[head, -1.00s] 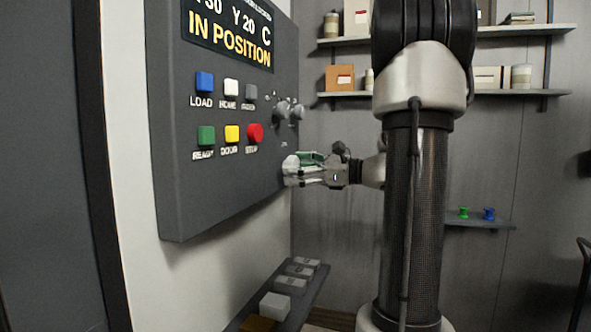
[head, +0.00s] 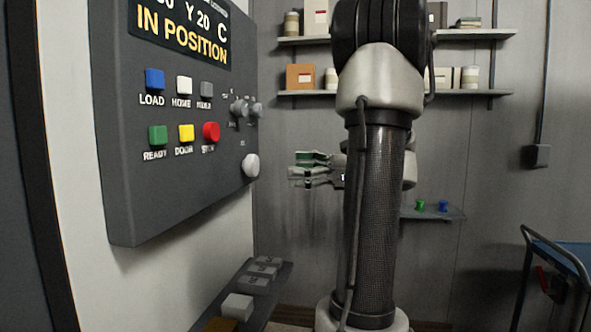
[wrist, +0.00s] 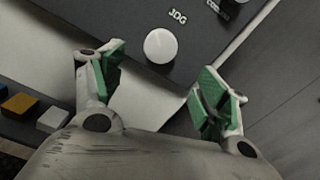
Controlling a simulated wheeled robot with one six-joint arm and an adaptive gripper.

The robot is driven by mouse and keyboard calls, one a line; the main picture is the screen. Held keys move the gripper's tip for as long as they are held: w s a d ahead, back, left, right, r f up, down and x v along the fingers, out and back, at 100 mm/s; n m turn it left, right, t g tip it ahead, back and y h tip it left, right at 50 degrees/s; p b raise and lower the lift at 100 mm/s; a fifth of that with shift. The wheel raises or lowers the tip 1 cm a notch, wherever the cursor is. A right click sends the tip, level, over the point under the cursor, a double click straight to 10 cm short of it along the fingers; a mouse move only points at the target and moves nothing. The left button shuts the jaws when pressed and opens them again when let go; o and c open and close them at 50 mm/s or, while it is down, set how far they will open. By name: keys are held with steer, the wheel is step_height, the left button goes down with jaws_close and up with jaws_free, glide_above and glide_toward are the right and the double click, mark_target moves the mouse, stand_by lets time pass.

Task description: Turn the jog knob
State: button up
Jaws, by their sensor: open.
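The jog knob is a round white knob (wrist: 160,46) under the label JOG in the wrist view. In the head view the same jog knob (head: 250,166) sits at the lower right of the dark control panel (head: 130,215). My gripper (head: 296,170) is open and empty, to the right of the knob and apart from it. In the wrist view my gripper's green-padded fingers (wrist: 160,85) stand wide apart, with the knob beyond them and between their lines.
Several coloured buttons, including a red one (head: 211,131), and two grey knobs (head: 246,108) are on the panel. A narrow ledge (head: 262,285) with blocks lies below. Shelves (head: 400,93) hang on the back wall. A cart (head: 560,255) stands at the right.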

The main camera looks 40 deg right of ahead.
mark_target(256, 164)
steer(key=w+a+n, duration=0.2)
steer(key=w+n, duration=0.1)
steer(key=n, duration=0.7)
steer(key=w+a+n, duration=0.3)
steer(key=n, duration=0.8)
steer(key=w+a+n, duration=0.2)
steer(key=w+n, duration=0.1)
steer(key=n, duration=0.7)
steer(key=shift+w+a+r, duration=0.2)
steer(key=shift+w+r, duration=0.05)
steer(key=shift+r, duration=0.1)
steer(key=c, duration=1)
steer(key=shift+c, duration=0.2)
